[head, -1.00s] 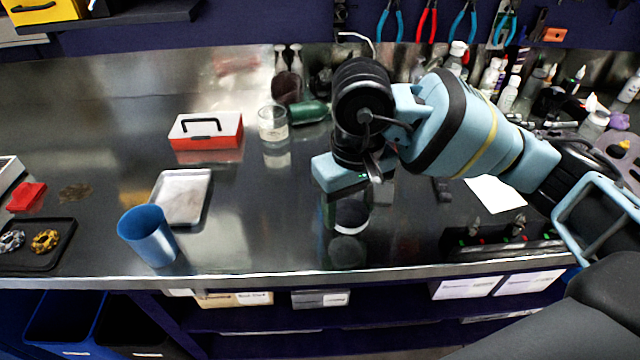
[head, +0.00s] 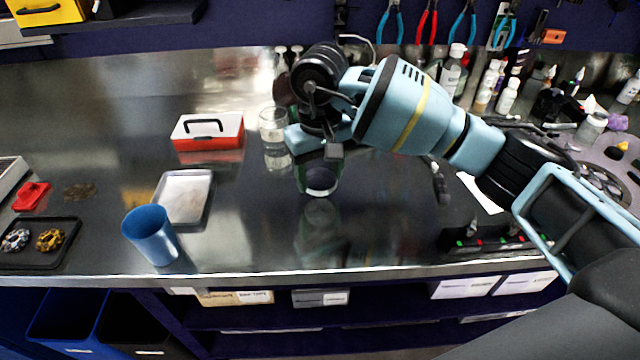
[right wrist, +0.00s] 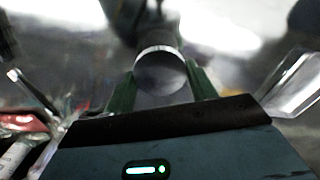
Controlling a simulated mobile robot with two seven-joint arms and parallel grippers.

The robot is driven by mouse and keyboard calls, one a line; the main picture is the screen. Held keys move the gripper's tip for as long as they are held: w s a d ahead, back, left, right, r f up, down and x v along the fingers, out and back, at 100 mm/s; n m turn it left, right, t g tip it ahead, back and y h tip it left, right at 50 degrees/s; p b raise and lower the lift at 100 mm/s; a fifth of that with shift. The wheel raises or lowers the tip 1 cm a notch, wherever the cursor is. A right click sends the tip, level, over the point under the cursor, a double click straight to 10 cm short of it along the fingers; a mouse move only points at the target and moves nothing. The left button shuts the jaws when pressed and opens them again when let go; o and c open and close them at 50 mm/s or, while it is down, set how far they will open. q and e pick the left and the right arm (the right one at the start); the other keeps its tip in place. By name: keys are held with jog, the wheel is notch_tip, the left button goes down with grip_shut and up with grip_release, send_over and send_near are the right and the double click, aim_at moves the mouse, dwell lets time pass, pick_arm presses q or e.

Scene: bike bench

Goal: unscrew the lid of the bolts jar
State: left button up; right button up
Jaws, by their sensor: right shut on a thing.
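My right gripper (head: 319,180) is shut on a small round thing (right wrist: 160,75), dark on its face with a bright silvery rim. The thing sits between the two green fingers in the right wrist view, and in the head view it shows as a dark and pale round shape (head: 320,183) under the wrist. I cannot tell whether it is the bolts jar's lid alone or a jar with its lid. Its reflection suggests that it is held above the bench. A clear glass container (head: 272,127) with pale contents stands just left of the gripper. My left gripper is not in view.
On the steel bench (head: 390,235) stand a red box (head: 208,134), a metal tray (head: 184,197) and a blue cup (head: 150,236). A black tray (head: 38,243) is at the far left. Bottles (head: 507,95) crowd the back right. The front middle is clear.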

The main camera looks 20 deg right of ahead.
aim_at(320, 179)
notch_tip(320, 179, down, 3)
jog(key=shift+f+p, duration=0.15)
jog(key=shift+p, duration=0.15)
jog(key=shift+f, duration=0.1)
jog(key=shift+f, duration=0.3)
jog(key=o, duration=1.1)
jog(key=shift+r, duration=0.1)
jog(key=shift+r, duration=0.55)
notch_tip(320, 179, up, 11)
jog(key=shift+r+b, duration=0.15)
jog(key=shift+b, duration=0.2)
